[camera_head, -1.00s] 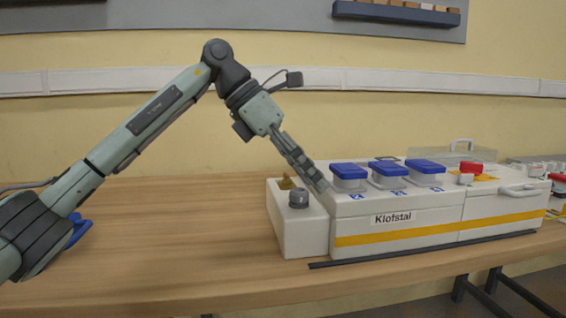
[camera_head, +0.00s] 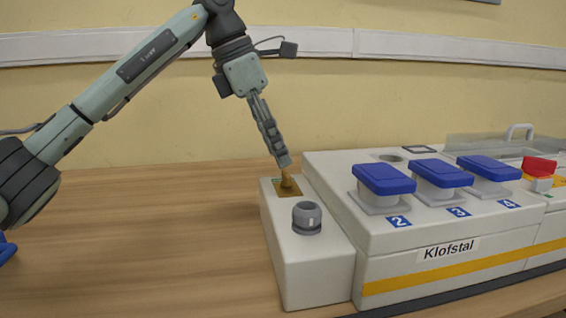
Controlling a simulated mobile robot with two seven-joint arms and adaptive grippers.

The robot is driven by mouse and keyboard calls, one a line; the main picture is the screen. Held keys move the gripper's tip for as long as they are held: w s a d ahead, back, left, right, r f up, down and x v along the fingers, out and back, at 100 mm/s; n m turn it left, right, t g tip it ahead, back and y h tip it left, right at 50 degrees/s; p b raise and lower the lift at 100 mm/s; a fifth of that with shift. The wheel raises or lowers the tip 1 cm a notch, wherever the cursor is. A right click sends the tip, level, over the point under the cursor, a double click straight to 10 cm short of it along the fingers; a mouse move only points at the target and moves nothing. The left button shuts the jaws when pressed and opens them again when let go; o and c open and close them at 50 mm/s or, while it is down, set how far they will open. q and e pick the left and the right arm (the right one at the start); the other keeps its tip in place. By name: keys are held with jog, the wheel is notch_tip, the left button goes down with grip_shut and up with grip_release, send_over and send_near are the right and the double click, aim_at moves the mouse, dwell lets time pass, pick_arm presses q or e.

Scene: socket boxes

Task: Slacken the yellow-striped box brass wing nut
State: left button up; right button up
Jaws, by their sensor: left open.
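The yellow-striped box (camera_head: 410,262) stands on the wooden table, labelled Klofstal. A lower white side block (camera_head: 318,278) adjoins its left end. The brass wing nut (camera_head: 287,181) sits on a brass plate at the back of that block's top. My left gripper (camera_head: 286,163) comes down from the upper left, with its fingertips right at the top of the wing nut. Its fingers are seen edge-on and partly cover the nut; I cannot tell whether they touch it. The gripper is open. My right gripper is out of view.
A grey knob (camera_head: 307,217) stands on the side block in front of the nut. Blue-lidded sockets (camera_head: 384,180) line the box top. A red switch (camera_head: 539,168) is at the far right.

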aim_at(287, 171)
pick_arm(q)
jog(key=shift+x, duration=1.95)
jog(key=shift+w, duration=0.1)
jog(key=c, duration=1.1)
